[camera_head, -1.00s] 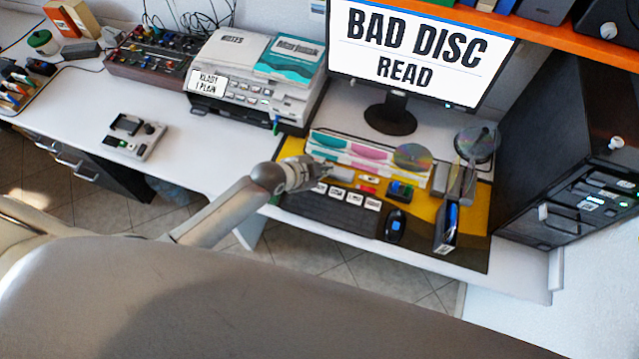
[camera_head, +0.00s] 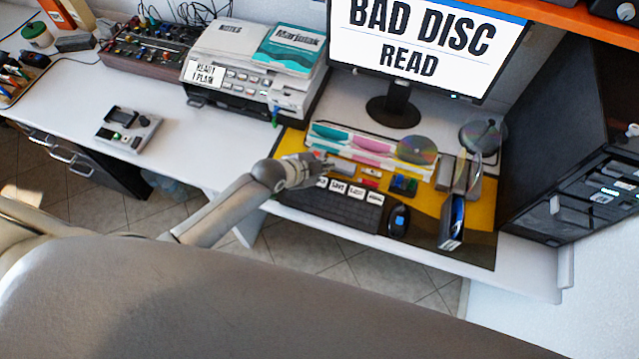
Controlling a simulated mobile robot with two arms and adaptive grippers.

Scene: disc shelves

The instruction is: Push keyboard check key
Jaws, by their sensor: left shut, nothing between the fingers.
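The dark keyboard (camera_head: 335,207) lies along the front of the desk mat, with several white labelled keys (camera_head: 355,191) along its back edge. The labels are too small to read surely. My left gripper (camera_head: 318,172) is shut and empty over the keyboard's back left corner, and it hides that end of the key row. I cannot tell whether it touches a key. The monitor (camera_head: 415,45) behind reads "BAD DISC READ". My right gripper is not in view.
A black mouse (camera_head: 398,219) lies right of the keyboard. A disc rack (camera_head: 365,152), a disc (camera_head: 417,150) and a dark blue case (camera_head: 452,219) stand nearby. A printer (camera_head: 255,75) is at the back left. A black tower (camera_head: 575,150) closes off the right.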

